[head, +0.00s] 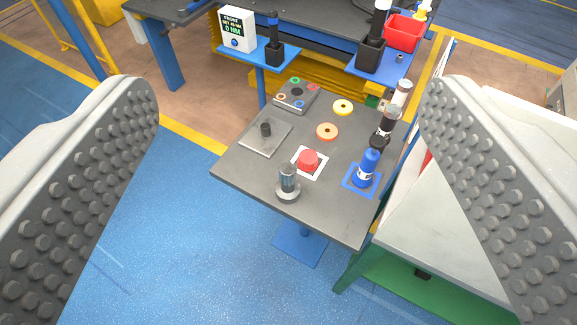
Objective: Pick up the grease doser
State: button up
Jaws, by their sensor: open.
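A blue bottle with a narrow top and a white label (367,170) stands upright on a blue-framed square at the right of the small grey table (240,172). It looks most like the grease doser, but I cannot read its label. My gripper (290,90) is open and empty. Its two studded grey fingers fill the left and right sides of the view. The table shows between them, farther off, and no finger touches the bottle.
Near the bottle are a dark bottle (384,132), a white bottle (401,94), a red button-like piece (308,160) and a grey cylinder on a round base (288,182). Orange (327,131) and yellow rings (342,107) lie behind. A pale bench (450,240) stands close on the right.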

aim_at(391, 112)
jog(key=u, duration=0.05)
jog(key=k, duration=0.5)
jog(key=z, duration=0.65)
jog(key=i, duration=1.75)
jog(key=u, duration=0.75)
